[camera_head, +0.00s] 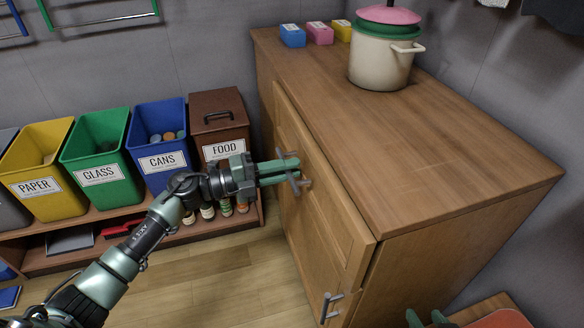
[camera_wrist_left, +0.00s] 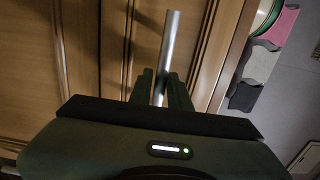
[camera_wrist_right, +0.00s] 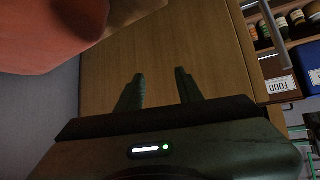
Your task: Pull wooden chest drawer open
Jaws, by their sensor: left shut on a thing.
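The wooden chest (camera_head: 450,130) stands at the right with its front facing left. Its upper drawer front (camera_head: 335,205) carries a silver bar handle (camera_head: 305,184) and looks about flush with the chest. My left gripper (camera_head: 293,170) is shut on this handle. In the left wrist view the handle bar (camera_wrist_left: 170,45) passes between the two fingers (camera_wrist_left: 161,82) of my left gripper. My right gripper (camera_wrist_right: 160,82) is open and empty beside a plain wooden panel. Only its fingertips show at the bottom of the head view (camera_head: 428,319).
A second handle (camera_head: 330,308) sits lower on the chest front. A pot with a pink lid (camera_head: 382,55) and small coloured boxes (camera_head: 320,33) stand on top. Paper, glass (camera_head: 97,155), cans and food (camera_head: 220,125) bins line the wall at left. Floor (camera_head: 210,285) before the chest is clear.

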